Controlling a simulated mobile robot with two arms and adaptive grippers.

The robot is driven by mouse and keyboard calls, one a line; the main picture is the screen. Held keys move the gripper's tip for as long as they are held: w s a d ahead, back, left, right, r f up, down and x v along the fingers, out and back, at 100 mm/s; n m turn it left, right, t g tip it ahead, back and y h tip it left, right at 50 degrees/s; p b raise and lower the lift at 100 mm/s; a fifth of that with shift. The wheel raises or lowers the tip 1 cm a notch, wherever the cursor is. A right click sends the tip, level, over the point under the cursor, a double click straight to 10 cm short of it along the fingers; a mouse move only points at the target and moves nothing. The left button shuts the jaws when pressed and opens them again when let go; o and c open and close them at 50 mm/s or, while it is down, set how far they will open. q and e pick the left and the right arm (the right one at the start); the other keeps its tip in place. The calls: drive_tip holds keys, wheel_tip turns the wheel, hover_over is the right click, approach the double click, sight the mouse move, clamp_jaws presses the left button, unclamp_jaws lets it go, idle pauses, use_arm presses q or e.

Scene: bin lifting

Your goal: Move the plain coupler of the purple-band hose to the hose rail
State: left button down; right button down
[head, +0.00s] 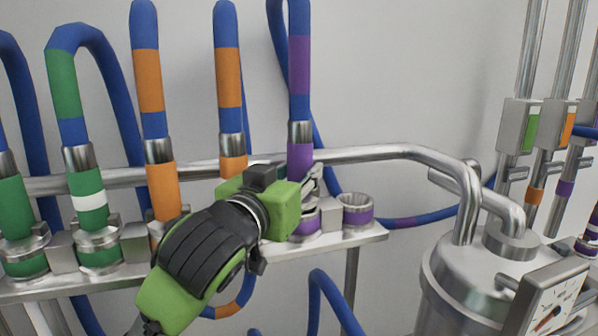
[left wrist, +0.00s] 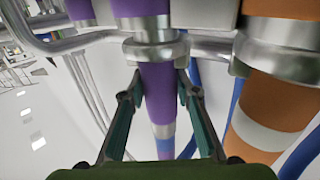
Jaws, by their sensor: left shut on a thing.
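The plain purple coupler (head: 300,160) hangs upright below the purple-band hose (head: 299,65) in the head view, with no white stripe visible. My left gripper (head: 312,187) is shut on it. In the left wrist view the two fingers (left wrist: 163,95) are on either side of the purple coupler (left wrist: 158,82). The coupler meets a metal collar with a purple ring (head: 305,224); I cannot tell if it is fully seated. The metal shelf (head: 350,239) with banded collars looks like the hose rail. My right gripper is not in view.
An empty purple-ringed collar (head: 357,210) stands right of the held coupler. Orange couplers (head: 163,190) and a white-striped green coupler (head: 88,195) stand to the left. A bent pipe (head: 390,153) runs behind. A steel tank (head: 460,280) with a gauge (head: 550,305) stands at right.

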use_arm(q)
drive_tip(key=shift+f, duration=0.65)
idle(0.9)
drive_tip(key=c, duration=1.5)
unclamp_jaws()
drive_tip(key=shift+o, duration=0.2)
drive_tip(key=shift+s+f, duration=0.1)
drive_tip(key=v, duration=0.7)
drive_tip(key=shift+s, duration=0.2)
